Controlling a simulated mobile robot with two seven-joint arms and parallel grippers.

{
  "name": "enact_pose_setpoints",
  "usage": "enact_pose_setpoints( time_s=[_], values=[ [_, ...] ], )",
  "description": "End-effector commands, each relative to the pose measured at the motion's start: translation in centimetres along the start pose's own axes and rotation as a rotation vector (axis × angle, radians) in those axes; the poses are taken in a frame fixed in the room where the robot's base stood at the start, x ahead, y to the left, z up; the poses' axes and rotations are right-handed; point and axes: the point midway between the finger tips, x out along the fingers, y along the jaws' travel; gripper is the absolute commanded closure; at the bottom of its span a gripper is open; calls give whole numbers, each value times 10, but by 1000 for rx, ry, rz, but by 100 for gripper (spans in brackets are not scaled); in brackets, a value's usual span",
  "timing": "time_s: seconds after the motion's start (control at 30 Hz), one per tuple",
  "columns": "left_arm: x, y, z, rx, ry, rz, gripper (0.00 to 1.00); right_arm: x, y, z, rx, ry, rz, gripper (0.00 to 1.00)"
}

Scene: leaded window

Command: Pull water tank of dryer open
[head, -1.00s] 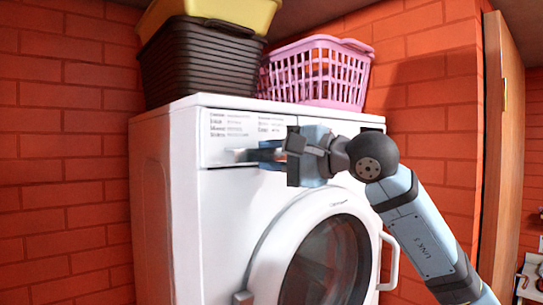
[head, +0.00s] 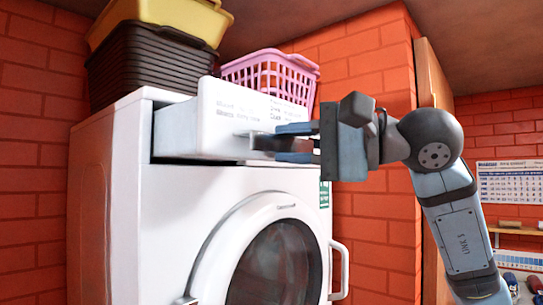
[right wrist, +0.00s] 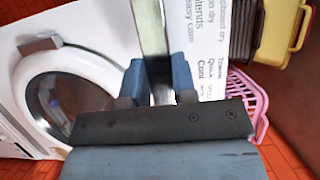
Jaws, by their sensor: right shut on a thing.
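The white dryer (head: 110,215) stands against the brick wall. Its water tank (head: 215,118), a white drawer at the upper left with printed text on its front, juts out from the body, leaving a dark gap below its side. My right gripper (head: 278,143) is shut on the metal handle (head: 247,134) of the tank, with blue fingers on either side. In the right wrist view, the handle (right wrist: 152,40) runs between the blue fingers (right wrist: 158,82), beside the tank's printed front (right wrist: 210,62). My left gripper is not in view.
A stack of dark baskets topped by a yellow one (head: 150,60) and a pink basket (head: 275,75) sit on the dryer. The round door (head: 275,265) below is closed. A wooden door edge (head: 430,75) is at right.

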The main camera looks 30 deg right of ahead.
Motion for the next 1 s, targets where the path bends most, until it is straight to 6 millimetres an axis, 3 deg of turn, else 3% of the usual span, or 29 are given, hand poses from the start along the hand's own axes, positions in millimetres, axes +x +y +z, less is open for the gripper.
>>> enact_pose_setpoints(
  time_s=[0.37,0.4,0.5,1.0],
  values=[
    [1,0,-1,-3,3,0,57,-1,6,3,4,-5,16,100],
    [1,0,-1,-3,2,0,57,-1,6,3,4,-6,16,72],
    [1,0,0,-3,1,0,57,-1,6,3,3,-5,14,53],
    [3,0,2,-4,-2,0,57,-10,2,1,1,0,4,53]
  ],
)
